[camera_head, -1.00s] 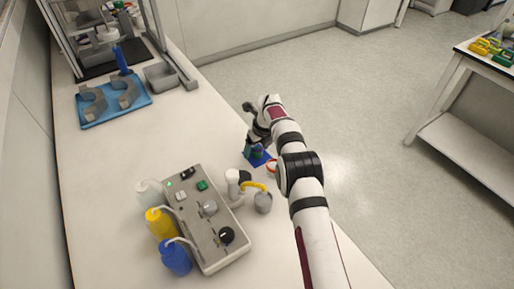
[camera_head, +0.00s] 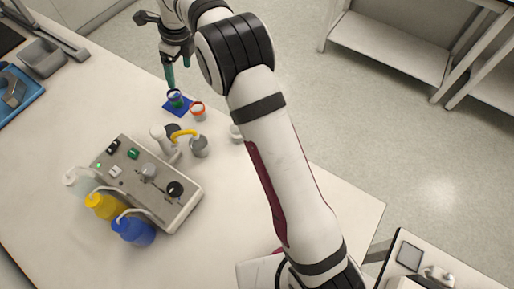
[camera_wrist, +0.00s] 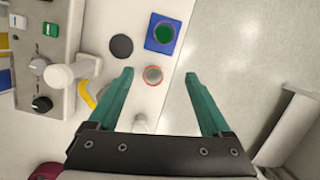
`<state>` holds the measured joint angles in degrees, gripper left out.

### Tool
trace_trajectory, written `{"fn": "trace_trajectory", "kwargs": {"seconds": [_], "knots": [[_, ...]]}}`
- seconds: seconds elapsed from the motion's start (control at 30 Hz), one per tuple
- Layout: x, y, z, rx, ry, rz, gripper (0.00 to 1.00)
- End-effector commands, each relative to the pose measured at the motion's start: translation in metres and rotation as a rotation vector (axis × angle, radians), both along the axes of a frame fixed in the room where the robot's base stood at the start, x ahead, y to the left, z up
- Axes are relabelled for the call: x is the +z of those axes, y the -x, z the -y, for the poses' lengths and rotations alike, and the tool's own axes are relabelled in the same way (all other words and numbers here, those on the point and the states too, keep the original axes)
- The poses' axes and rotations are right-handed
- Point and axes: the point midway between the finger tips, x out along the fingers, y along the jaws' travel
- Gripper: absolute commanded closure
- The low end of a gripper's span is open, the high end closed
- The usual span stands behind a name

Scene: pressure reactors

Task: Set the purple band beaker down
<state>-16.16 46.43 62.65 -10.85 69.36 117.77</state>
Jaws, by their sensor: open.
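A small beaker (camera_head: 175,97) with green contents and a dark, bluish-purple band stands upright on a blue square mat (camera_head: 167,109) near the bench's far edge. In the wrist view the beaker (camera_wrist: 163,33) is seen from above, inside the outline of the blue mat (camera_wrist: 151,45). My gripper (camera_head: 171,82) is raised over the beaker, with its green fingers pointing down. In the wrist view my gripper (camera_wrist: 159,74) has its fingers wide apart with nothing held between them. The beaker appears beyond the fingertips, clear of both.
An orange-rimmed beaker (camera_head: 198,111) stands beside the mat. A dark disc (camera_wrist: 121,46) lies left of the mat. The control box (camera_head: 146,180), a grey cup (camera_head: 199,148) and several wash bottles (camera_head: 134,231) stand nearer. The floor lies beyond the bench edge.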

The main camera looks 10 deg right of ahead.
Motion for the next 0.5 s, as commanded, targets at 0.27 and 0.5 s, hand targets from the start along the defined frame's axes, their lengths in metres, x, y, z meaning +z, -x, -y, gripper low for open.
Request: {"fn": "trace_trajectory", "kwargs": {"seconds": [0.27, 0.5], "knots": [[0.099, 0.224, 0.118, 0.967, 0.138, 0.066, 0.17], [0.063, 0.385, 0.147, 1.588, 0.143, 0.131, 0.17]]}}
